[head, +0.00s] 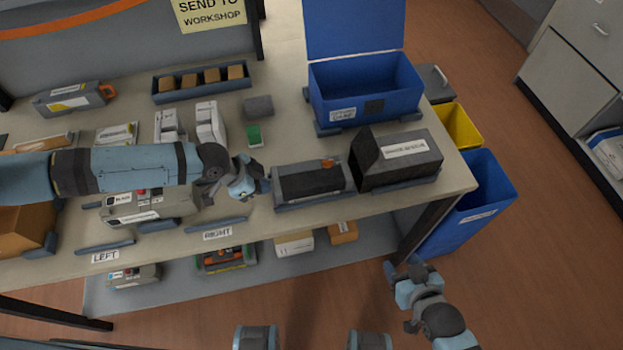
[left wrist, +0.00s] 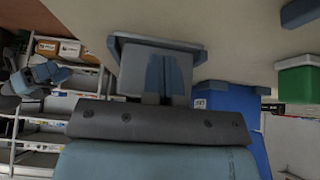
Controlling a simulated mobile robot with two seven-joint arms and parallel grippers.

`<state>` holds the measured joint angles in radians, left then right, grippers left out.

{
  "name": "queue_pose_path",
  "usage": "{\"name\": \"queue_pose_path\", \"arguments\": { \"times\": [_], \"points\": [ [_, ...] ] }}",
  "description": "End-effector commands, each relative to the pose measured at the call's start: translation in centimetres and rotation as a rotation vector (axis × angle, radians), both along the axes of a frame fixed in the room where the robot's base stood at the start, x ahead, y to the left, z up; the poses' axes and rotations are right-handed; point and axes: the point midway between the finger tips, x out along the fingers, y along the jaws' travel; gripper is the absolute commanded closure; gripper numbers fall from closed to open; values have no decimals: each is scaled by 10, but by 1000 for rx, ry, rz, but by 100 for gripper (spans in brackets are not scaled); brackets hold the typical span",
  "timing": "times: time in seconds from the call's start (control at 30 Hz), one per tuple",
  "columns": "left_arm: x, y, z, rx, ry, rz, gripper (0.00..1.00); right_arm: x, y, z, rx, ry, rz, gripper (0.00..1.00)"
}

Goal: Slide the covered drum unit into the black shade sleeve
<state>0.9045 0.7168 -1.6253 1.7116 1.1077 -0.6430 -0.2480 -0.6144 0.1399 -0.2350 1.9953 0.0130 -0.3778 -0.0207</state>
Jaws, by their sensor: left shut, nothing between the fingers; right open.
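The covered drum unit (head: 310,181), dark with a small orange part on top, lies on a grey-blue holder near the table's front edge. The black shade sleeve (head: 398,165), with a white label, sits just to its right on another holder; the drum unit is outside it. My left gripper (head: 263,186) is shut and empty, close to the left end of the drum unit; I cannot tell whether it touches. In the left wrist view its fingers (left wrist: 165,75) show in front of a grey shape. My right gripper (head: 404,264) is open and empty, off the table's front right.
A blue open bin (head: 345,98) stands behind the sleeve. A green block (head: 254,134) and a grey block (head: 258,106) lie behind my left gripper. Printer units and cartons crowd the left. Blue (head: 480,200) and yellow (head: 455,128) bins stand on the floor right of the table.

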Motion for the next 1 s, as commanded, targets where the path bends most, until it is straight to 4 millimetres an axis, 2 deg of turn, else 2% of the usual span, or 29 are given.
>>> {"name": "queue_pose_path", "arguments": {
  "times": [0.27, 1.0],
  "points": [
    [1, -3, 0, 0, 0, 0, 100, 0, 0, -1, -1, 1, -1, 43],
    [10, -35, 0, -1, -1, -1, 100, 0, 0, -1, 0, 2, -1, 43]
  ]
}}
